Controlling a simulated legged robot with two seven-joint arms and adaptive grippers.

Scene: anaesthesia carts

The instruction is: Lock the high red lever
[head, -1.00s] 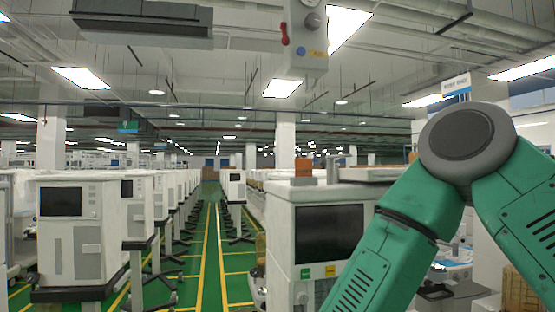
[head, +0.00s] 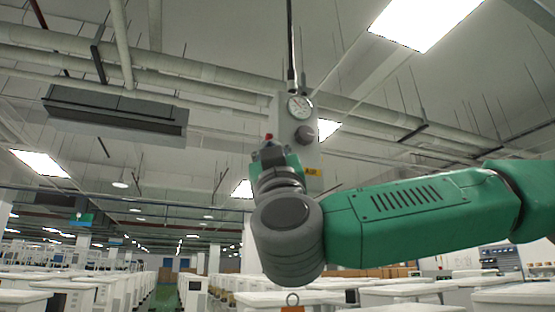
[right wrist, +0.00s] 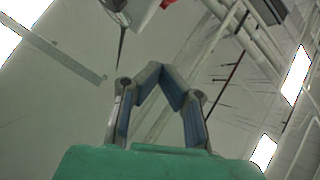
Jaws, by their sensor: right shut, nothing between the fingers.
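The red lever (head: 268,137) shows only as a small red tip on the left side of a hanging grey control box (head: 283,107). The rest of it is hidden behind my right gripper (head: 268,149), so I cannot tell its angle. In the right wrist view a piece of red (right wrist: 167,3) shows at the top edge, beyond the fingertips and apart from them. There my right gripper (right wrist: 161,72) has its fingers brought together at the tips with nothing between them. My left gripper is not in view.
The box carries a round gauge (head: 299,106), a dark knob (head: 304,135) and a yellow label (head: 313,172). It hangs from a thin pole below ceiling pipes. White carts (head: 380,292) stand in rows below. The air left of the box is clear.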

